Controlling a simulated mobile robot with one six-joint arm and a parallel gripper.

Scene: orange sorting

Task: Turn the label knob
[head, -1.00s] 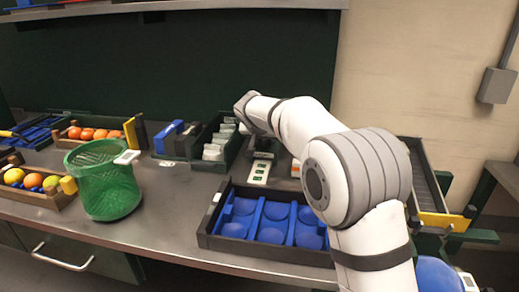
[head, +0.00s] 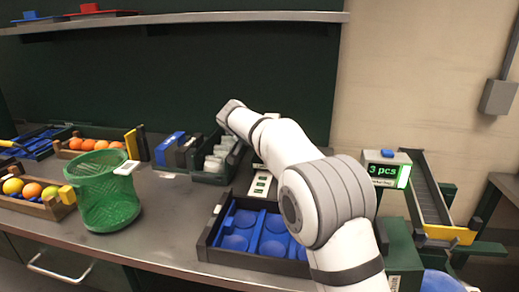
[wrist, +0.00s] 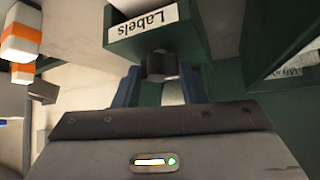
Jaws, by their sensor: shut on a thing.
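In the wrist view, the dark knob (wrist: 160,64) sits at the front of a green box with a white "Labels" plate (wrist: 145,24). My gripper (wrist: 160,78) has its two blue fingers on either side of the knob and is shut on it. The green box (wrist: 195,38) fills the top middle of that view. In the head view, my arm hides the knob and my fingers. A pale strip with green labels (head: 261,184) shows just left of my arm.
A display reading "3 pcs" (head: 384,169) stands right of my arm. A dark tray with blue cups (head: 205,244) lies in front. A green mesh basket (head: 105,200) and fruit crates (head: 45,209) stand to the left. Bare counter (head: 165,215) lies between basket and tray.

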